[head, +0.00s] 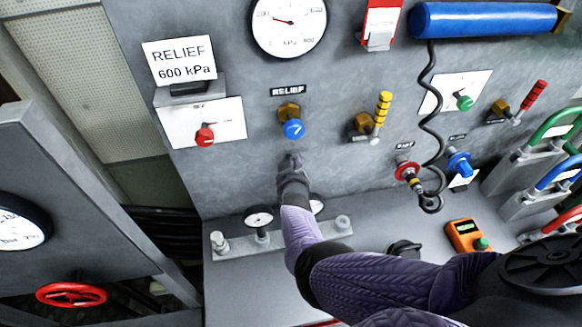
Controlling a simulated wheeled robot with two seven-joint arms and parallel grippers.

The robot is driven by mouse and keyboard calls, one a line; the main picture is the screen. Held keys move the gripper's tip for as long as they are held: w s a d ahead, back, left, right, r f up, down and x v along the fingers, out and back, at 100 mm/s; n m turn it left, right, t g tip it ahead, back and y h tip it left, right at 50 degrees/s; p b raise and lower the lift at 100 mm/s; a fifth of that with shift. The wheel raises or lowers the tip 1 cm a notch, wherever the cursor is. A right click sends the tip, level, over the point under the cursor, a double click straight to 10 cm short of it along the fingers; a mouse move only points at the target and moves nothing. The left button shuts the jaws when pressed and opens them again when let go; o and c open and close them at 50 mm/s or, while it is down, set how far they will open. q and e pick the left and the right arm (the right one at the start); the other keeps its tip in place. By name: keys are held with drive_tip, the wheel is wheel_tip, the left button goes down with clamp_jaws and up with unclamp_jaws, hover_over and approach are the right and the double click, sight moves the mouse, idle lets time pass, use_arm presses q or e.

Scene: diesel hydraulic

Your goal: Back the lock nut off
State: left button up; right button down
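The relief valve sits on the grey panel under a black RELIEF label. It has a brass hex part (288,109), which looks like the lock nut, with a blue knob (293,129) in front of it bearing a white mark. My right arm comes in from the lower right, and its gripper (294,160) is just below the blue knob in the picture. I see it from behind and it is small, so whether its fingers are apart or together is unclear. It appears apart from the knob and nut. My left gripper is out of view.
A RELIEF 600 kPa card (181,61) and a red knob (204,136) are left of the valve. A pressure gauge (289,24) is above. A yellow-handled valve (380,112) is to the right, near a coiled black hose (430,120). A gauge manifold (222,243) lies on the ledge below.

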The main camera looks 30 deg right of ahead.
drive_tip(key=shift+w+d+r+n+h+b, duration=0.15)
drive_tip(key=shift+d+r+n+h+b, duration=0.15)
drive_tip(key=shift+n+h, duration=0.2)
drive_tip(key=shift+r, duration=0.2)
drive_tip(key=c, duration=0.7)
unclamp_jaws()
drive_tip(key=shift+c, duration=0.2)
drive_tip(key=o, duration=0.6)
drive_tip(key=shift+a+f, duration=0.15)
drive_tip(key=shift+f, duration=0.05)
